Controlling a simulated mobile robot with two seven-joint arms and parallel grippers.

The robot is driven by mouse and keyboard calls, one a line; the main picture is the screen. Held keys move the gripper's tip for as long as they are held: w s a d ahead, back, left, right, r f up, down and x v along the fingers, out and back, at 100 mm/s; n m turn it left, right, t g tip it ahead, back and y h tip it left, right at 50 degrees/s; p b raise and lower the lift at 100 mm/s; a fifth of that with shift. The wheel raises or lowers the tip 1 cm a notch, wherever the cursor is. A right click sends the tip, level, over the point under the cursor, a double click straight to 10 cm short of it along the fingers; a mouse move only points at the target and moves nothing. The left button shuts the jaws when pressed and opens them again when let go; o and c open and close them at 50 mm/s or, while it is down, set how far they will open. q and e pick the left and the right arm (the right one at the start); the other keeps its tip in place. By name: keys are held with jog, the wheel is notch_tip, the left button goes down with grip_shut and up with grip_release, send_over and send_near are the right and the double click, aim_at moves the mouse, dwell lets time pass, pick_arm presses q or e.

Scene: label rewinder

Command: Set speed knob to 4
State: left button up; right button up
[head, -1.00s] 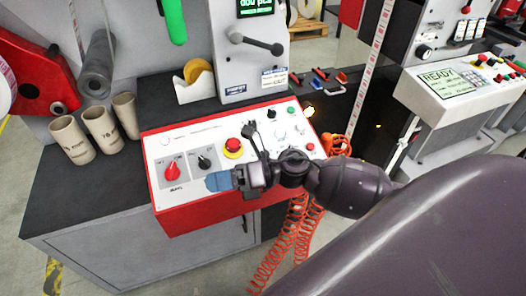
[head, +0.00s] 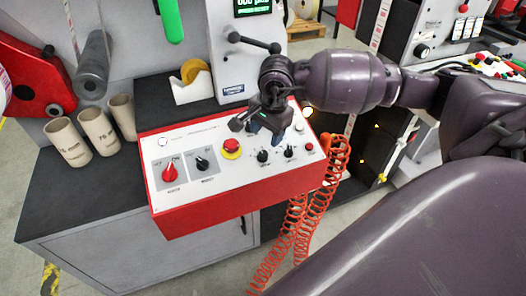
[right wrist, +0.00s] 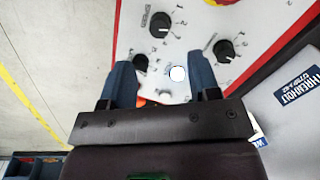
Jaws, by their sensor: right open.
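The control panel (head: 192,142) has a white top and red sides. Two black knobs with scale marks, a left one (head: 263,156) and a right one (head: 289,151), sit near its front right. In the right wrist view the left one (right wrist: 160,20), the right one (right wrist: 140,62) and a third black knob (right wrist: 224,49) show with numbers around them. The labels are too small to tell surely which is the speed knob. My right gripper (head: 264,128) is open and empty above the panel, its fingers (right wrist: 161,82) pointing down, apart from the knobs. My left gripper is out of view.
A red stop button with yellow collar (head: 231,147), a red knob (head: 170,172) and a black selector (head: 202,163) lie left of the gripper. A lever (head: 255,41) stands behind it. Orange coiled cables (head: 298,225) hang at the front right.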

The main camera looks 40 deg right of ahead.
aim_at(263, 153)
jog(key=f, duration=0.4)
jog(key=w+f, duration=0.1)
jog(key=f, duration=0.1)
jog(key=shift+a+f, duration=0.15)
jog(key=shift+f, duration=0.85)
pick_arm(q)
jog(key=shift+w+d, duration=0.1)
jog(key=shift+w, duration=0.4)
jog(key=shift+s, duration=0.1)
pick_arm(e)
jog(key=c, duration=0.9)
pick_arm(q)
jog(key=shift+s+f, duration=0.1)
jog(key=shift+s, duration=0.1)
